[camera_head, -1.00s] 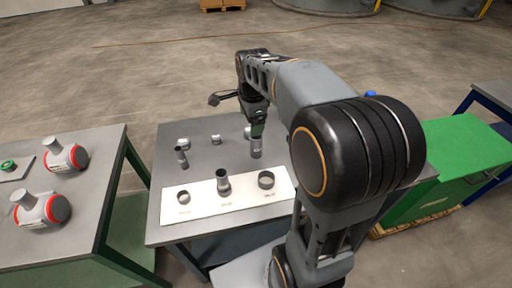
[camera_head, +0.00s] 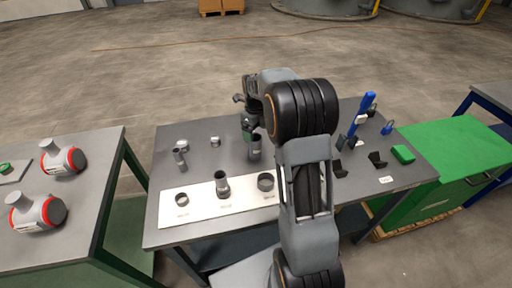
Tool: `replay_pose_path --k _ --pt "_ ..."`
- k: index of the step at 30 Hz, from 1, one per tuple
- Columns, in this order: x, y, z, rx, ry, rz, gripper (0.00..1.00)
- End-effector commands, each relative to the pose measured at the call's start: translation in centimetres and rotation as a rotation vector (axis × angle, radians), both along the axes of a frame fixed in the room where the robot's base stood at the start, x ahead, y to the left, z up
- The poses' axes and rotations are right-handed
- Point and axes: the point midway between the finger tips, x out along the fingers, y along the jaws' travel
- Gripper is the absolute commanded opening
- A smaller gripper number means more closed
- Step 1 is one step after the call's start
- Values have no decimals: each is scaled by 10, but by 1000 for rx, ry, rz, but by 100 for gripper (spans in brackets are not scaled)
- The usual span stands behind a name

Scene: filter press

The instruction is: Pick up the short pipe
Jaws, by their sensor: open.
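Several grey pipe pieces stand on the grey table. A wider upright pipe (camera_head: 255,149) stands just below and beside my gripper (camera_head: 250,133), which points down and is open. I cannot tell whether they touch. A narrower upright pipe (camera_head: 180,158) stands further left. Two low fittings, one at the back left (camera_head: 181,146) and one to its right (camera_head: 215,142), lie behind it. I cannot tell for certain which piece is the short pipe. My forearm hides part of the table to the right of the gripper.
A white board (camera_head: 243,203) at the front of the table (camera_head: 160,229) holds a small ring (camera_head: 182,199), a pipe (camera_head: 222,184) and a larger ring (camera_head: 265,182). Blue and dark tools (camera_head: 365,112) and a green block (camera_head: 403,154) lie on the right. Valves stand on the left table.

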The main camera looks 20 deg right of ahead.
Motion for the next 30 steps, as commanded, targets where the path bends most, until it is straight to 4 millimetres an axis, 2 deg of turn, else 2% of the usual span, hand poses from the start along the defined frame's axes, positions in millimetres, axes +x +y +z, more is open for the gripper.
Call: replay_pose_path --k 3,11,21,30 --pt "0 0 -13 0 1 1 82" --pt "0 1 -27 0 1 2 82" --pt "1 3 -68 0 0 3 82" --pt "1 3 -72 0 0 3 82"
